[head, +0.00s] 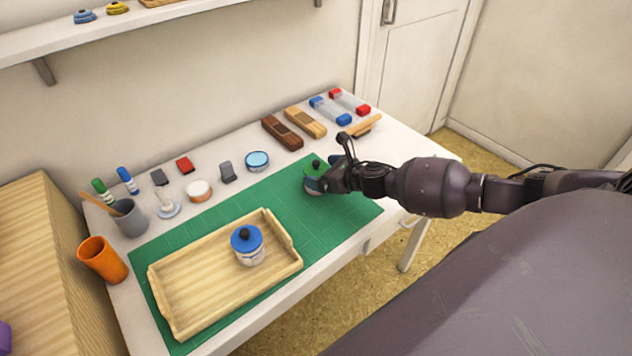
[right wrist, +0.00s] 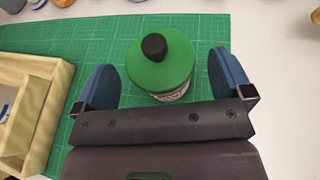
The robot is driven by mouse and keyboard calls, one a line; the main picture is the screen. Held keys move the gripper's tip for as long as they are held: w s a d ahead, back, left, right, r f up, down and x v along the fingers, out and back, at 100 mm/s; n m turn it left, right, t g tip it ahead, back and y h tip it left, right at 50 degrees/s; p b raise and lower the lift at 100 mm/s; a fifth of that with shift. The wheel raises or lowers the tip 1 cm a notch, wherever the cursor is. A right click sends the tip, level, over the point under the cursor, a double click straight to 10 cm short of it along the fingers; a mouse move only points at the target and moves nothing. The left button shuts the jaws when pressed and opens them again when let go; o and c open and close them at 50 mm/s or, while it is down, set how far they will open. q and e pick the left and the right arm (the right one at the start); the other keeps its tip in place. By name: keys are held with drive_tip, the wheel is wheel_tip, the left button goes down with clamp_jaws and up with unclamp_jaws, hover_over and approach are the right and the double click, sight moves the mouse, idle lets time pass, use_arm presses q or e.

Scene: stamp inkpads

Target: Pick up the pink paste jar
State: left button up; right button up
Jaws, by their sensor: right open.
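A jar with a green lid and black knob (head: 312,172) stands upright on the green mat (head: 342,213), toward its right end. It also shows in the right wrist view (right wrist: 162,62), where part of a label with some reddish print shows below the lid. I see no jar with a pink lid. My right gripper (head: 334,176) is at the green-lidded jar. In the right wrist view it is open (right wrist: 163,78), with one blue finger on each side of the jar and visible gaps between. A blue-lidded jar (head: 247,246) stands in the wooden tray. My left gripper is not in view.
The wooden tray (head: 160,308) lies on the mat's left part; its corner shows in the right wrist view (right wrist: 50,95). Along the back are a round blue-topped tin (head: 257,161), stamps and wooden boxes. An orange cup (head: 103,259) stands at left. Mat between tray and jar is clear.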

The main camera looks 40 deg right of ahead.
drive_tip(key=shift+x, duration=1.5)
drive_tip(key=shift+s+f, duration=0.1)
drive_tip(key=shift+f, duration=0.05)
drive_tip(key=c, duration=0.9)
drive_tip(key=shift+c, duration=0.8)
